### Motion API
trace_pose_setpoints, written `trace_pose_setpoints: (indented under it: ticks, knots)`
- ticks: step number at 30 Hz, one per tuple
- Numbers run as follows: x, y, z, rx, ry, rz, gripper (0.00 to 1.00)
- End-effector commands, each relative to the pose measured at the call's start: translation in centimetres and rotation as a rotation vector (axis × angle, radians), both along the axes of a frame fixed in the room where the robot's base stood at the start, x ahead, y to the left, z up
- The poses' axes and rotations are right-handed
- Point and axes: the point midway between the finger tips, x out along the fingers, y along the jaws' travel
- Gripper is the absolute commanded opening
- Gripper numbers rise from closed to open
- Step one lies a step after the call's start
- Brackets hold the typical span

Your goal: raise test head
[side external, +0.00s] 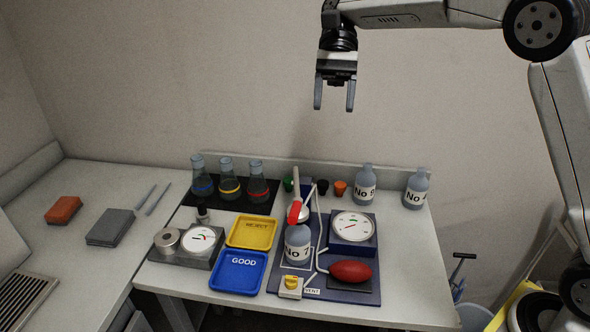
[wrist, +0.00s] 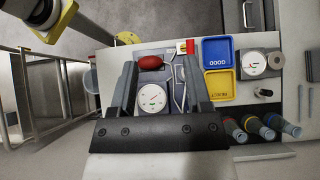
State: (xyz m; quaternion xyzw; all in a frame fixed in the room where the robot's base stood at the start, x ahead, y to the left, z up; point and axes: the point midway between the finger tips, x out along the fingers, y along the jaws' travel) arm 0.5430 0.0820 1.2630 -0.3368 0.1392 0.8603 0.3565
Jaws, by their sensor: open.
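The test stand is a blue board (side external: 345,290) on the bench. A light lever with a red grip (side external: 295,212) rises behind bottle No 7 (side external: 297,245), beside a pale rounded part that looks like the test head (side external: 306,211). The bottle stands upright on the board under or in front of that part; I cannot tell whether they touch. A round dial gauge (side external: 353,226) is to the right and also shows in the wrist view (wrist: 152,97). My gripper (side external: 333,102) is open and empty, pointing down high above the stand. In the wrist view my gripper (wrist: 159,70) hides part of the stand.
A red bulb (side external: 350,271) and a yellow vent knob (side external: 291,282) sit at the board's front. Yellow REJECT (side external: 232,242) and blue GOOD (side external: 220,275) trays lie left. Bottles No 9 (side external: 365,185) and No 4 (side external: 416,188) and several flasks (side external: 228,182) stand behind.

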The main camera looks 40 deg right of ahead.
Motion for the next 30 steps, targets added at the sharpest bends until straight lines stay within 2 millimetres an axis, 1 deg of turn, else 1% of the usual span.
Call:
trace_pose_setpoints:
  ticks: [1, 12, 18, 24, 30]
  knots:
    - [-0.6, -0.1, 0.3, 0.0, -0.001, -0.001, 0.62]
    - [-4.2, -0.7, 1.9, 0.0, -0.001, -0.001, 0.62]
    - [-5.8, -0.9, 2.6, -0.001, -0.001, 0.0, 0.62]
    - [-6.6, -1.0, 3.0, -0.001, -0.001, 0.0, 0.62]
    - [-6.7, -1.0, 3.0, -0.001, 0.001, -0.001, 0.62]
